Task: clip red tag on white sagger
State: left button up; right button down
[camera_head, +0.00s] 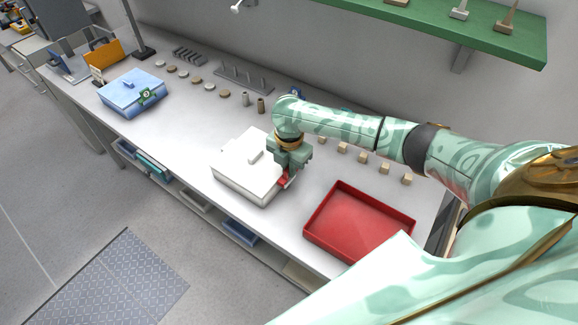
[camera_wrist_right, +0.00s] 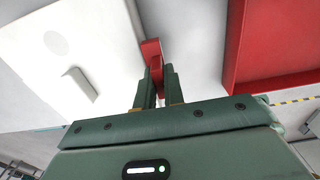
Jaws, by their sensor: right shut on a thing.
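The white sagger (camera_head: 236,168) is a square lidded box with a bar handle, on the bench left of my right gripper. It also shows in the right wrist view (camera_wrist_right: 88,45). My right gripper (camera_head: 289,176) is at the sagger's right edge, shut on the red tag (camera_head: 284,182). In the right wrist view the tag (camera_wrist_right: 153,52) stands up between the fingertips (camera_wrist_right: 158,84), beside the sagger's edge. I cannot tell whether the tag touches or grips the edge. My left gripper is not in view.
A red tray (camera_head: 312,231) lies right of the sagger, with a bench gap between. A blue box (camera_head: 127,88) with a green tag stands at the far left. Small blocks (camera_head: 363,159), discs (camera_head: 196,81) and a grey rack (camera_head: 247,80) line the back. A green shelf (camera_head: 440,28) hangs above.

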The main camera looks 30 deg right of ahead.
jog(key=shift+f+b, duration=0.4)
jog(key=shift+f, duration=0.4)
jog(key=c, duration=1.4)
grip_release()
notch_tip(320, 180, up, 16)
jog(key=p, duration=0.5)
jog(key=shift+r, duration=0.15)
